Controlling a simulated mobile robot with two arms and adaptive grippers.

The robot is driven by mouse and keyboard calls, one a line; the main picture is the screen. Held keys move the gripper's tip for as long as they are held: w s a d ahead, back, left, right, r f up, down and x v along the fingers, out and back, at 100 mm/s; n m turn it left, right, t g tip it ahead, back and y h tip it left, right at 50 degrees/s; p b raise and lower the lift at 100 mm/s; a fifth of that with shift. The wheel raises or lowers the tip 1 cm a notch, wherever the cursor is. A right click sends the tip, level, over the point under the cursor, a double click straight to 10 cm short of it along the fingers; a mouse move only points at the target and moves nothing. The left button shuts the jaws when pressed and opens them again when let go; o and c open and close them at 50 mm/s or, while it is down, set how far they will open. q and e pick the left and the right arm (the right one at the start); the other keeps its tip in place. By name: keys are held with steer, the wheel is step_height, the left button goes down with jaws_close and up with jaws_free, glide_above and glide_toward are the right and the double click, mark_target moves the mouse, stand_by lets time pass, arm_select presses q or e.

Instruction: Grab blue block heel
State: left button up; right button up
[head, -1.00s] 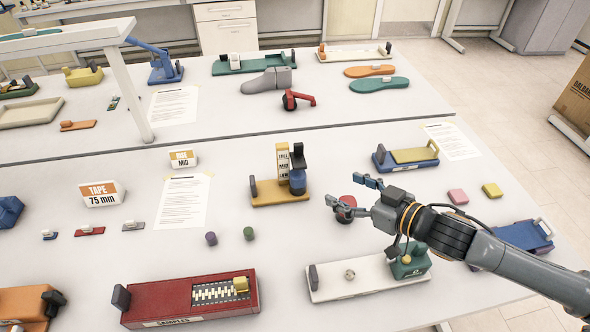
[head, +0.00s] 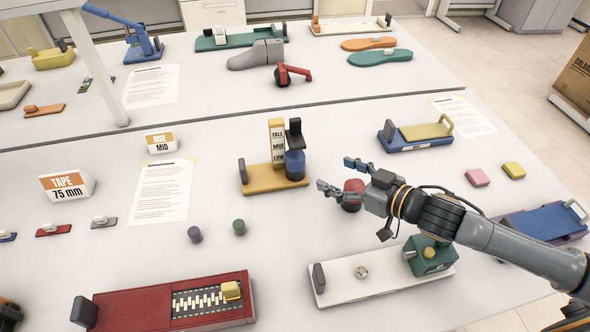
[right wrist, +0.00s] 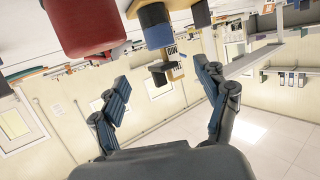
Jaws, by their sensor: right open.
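A blue block heel (head: 295,164) sits upright at the right end of a yellow measuring stand (head: 262,181), under a dark clamp piece (head: 294,132). A label on the stand's upright reads TALL, MID and LOW. My right gripper (head: 336,175) is open and empty, to the right of the heel and apart from it, its fingers pointing at it. In the right wrist view, which is tilted, the blue heel (right wrist: 158,36) lies ahead between the open fingers (right wrist: 161,74). My left gripper is not in view.
A red block (head: 352,196) is close by my right gripper's fingers. A white fixture (head: 345,284) with a green block stands in front. Purple (head: 194,234) and green (head: 239,227) pieces lie front left. A blue fixture (head: 400,144) is behind right. Table around the stand is mostly clear.

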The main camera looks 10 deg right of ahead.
mark_target(298, 157)
steer(key=p+x, duration=0.2)
steer(key=x, duration=0.5)
steer(key=shift+w+a, duration=0.2)
steer(key=shift+w, duration=0.15)
steer(key=p+x, duration=0.1)
steer(key=x, duration=0.1)
steer(key=p+x, duration=0.1)
steer(key=x, duration=0.2)
steer(key=shift+w+a+r, duration=0.1)
steer(key=shift+w+r, duration=0.05)
steer(key=shift+r, duration=0.05)
steer(key=shift+w+a+f, duration=0.2)
steer(key=shift+w+f, duration=0.05)
steer(key=shift+w, duration=0.05)
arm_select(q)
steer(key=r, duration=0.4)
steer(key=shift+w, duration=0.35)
arm_select(e)
steer(key=shift+s, duration=0.1)
steer(key=c, duration=1.3)
